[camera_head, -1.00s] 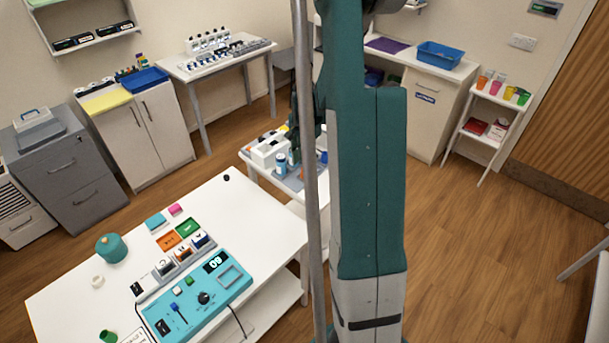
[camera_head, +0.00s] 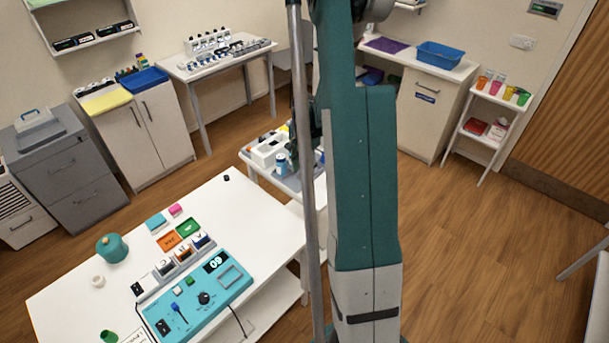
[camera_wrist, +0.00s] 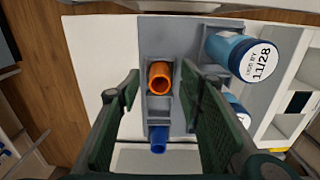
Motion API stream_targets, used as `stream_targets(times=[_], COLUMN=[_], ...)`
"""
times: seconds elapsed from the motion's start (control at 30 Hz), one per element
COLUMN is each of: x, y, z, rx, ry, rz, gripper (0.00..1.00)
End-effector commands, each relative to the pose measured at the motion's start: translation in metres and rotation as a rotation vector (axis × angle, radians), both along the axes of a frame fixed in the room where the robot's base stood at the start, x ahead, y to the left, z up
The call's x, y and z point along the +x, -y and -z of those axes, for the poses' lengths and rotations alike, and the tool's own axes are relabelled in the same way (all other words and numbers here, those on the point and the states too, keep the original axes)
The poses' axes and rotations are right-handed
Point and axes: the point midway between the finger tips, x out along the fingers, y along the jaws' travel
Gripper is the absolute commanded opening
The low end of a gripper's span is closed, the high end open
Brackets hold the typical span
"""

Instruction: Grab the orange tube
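The orange tube (camera_wrist: 160,77) stands in a grey holder (camera_wrist: 185,33) in the wrist view, its open round end facing the camera. My gripper (camera_wrist: 160,82) is open and empty. Its two dark green fingers are on the left and right of the tube, with a gap visible on each side. I cannot tell how far the fingertips are above the tube. In the head view my own arm hides the tube and most of the gripper.
A blue tube (camera_wrist: 158,140) stands in the same holder, nearer the gripper base. A blue jar (camera_wrist: 245,55) with a white "USE BY 11/28" lid is close to the right finger. A white compartment rack (camera_wrist: 285,115) is at the right.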

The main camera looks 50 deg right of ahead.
Motion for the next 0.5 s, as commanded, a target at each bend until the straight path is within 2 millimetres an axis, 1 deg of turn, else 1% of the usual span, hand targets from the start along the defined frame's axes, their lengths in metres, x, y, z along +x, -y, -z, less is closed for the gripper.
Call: stream_targets(times=[0.13, 0.5], x=[0.0002, 0.0001], y=[0.0003, 0.0001], z=[0.0055, 0.0059], rx=[0.000, 0.000], ry=[0.000, 0.000], rz=[0.000, 0.000], gripper=[0.36, 0.36])
